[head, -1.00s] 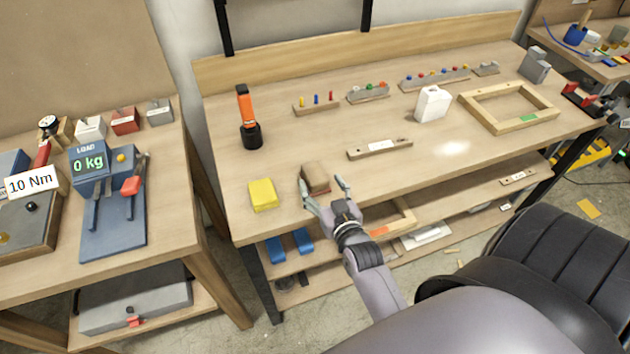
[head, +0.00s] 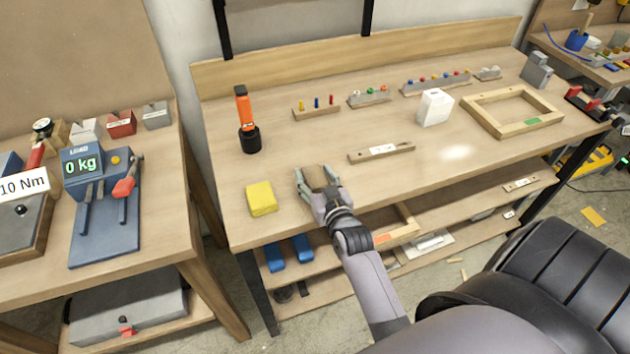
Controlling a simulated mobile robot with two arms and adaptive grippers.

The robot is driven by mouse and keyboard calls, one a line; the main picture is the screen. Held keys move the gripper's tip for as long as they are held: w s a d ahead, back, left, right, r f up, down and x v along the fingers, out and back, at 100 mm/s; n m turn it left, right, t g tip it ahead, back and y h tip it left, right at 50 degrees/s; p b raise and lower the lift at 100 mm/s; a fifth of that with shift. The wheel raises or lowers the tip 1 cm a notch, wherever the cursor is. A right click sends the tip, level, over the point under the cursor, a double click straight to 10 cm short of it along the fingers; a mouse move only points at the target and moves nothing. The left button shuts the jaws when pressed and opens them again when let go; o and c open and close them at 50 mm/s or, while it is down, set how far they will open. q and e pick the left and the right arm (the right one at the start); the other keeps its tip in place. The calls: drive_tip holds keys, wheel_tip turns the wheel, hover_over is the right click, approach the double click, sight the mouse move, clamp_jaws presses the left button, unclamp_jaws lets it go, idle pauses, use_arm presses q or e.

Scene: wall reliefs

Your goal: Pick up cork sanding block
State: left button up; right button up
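The cork sanding block (head: 315,175) is a brown block near the front edge of the middle workbench, just right of a yellow block (head: 261,198). My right gripper (head: 313,173) reaches over the front edge, with one finger on each side of the cork block, hiding part of it. Whether the fingers press on the block cannot be made out. The block appears to be still on the bench top. My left gripper is not in view.
An orange and black tool (head: 247,120) stands behind the yellow block. A level-like wooden bar (head: 381,152), a white container (head: 435,107) and a wooden frame (head: 512,112) lie to the right. A shelf (head: 480,203) runs below the bench top.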

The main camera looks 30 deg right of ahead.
drive_tip(key=c, duration=0.9)
drive_tip(key=shift+r, duration=0.1)
